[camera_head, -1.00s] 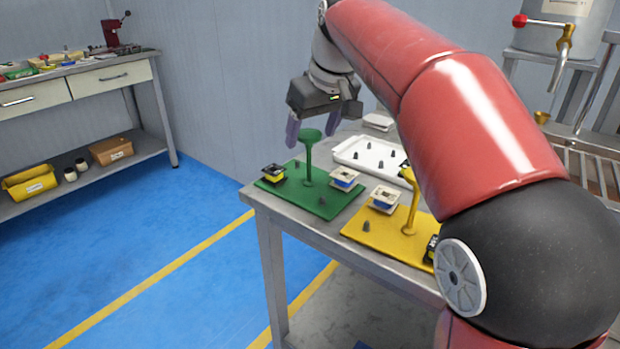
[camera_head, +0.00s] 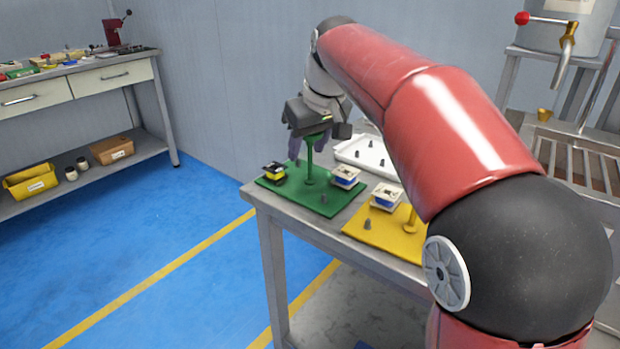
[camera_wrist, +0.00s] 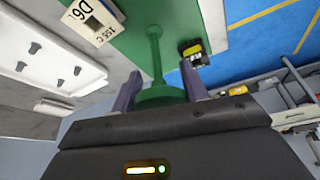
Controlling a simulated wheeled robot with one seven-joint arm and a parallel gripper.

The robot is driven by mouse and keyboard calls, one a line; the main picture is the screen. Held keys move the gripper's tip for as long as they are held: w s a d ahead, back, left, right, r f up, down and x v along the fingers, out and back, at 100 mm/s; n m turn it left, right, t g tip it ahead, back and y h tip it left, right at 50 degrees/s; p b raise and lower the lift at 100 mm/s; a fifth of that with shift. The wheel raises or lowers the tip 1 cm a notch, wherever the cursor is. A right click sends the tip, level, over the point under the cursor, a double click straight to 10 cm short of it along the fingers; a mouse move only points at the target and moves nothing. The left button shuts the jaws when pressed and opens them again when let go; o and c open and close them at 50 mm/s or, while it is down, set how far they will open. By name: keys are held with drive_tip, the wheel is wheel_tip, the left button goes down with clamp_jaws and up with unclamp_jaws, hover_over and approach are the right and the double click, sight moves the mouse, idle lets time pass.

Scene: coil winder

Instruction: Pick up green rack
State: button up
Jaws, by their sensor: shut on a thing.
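The green rack (camera_head: 322,201) is a flat green board with an upright post and a round knob on top. It rests on the grey table near its left corner. It carries a black and yellow coil (camera_head: 273,173) and a white coil block (camera_head: 345,177). My gripper (camera_head: 309,145) is at the top of the post, with the arm reaching from the right. In the wrist view, the purple fingers of my gripper (camera_wrist: 160,92) are shut on the green post (camera_wrist: 154,55) just by its knob. The board (camera_wrist: 190,25) lies beyond, with the black and yellow coil (camera_wrist: 194,52) beside the post.
A yellow rack (camera_head: 385,232) with a white block stands right of the green rack. A white tray (camera_head: 352,158) with dark pegs lies behind. The table edge (camera_head: 268,211) is close on the left. A workbench (camera_head: 105,80) stands far left; blue floor lies between.

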clamp_jaws()
drive_tip(key=shift+r, duration=0.2)
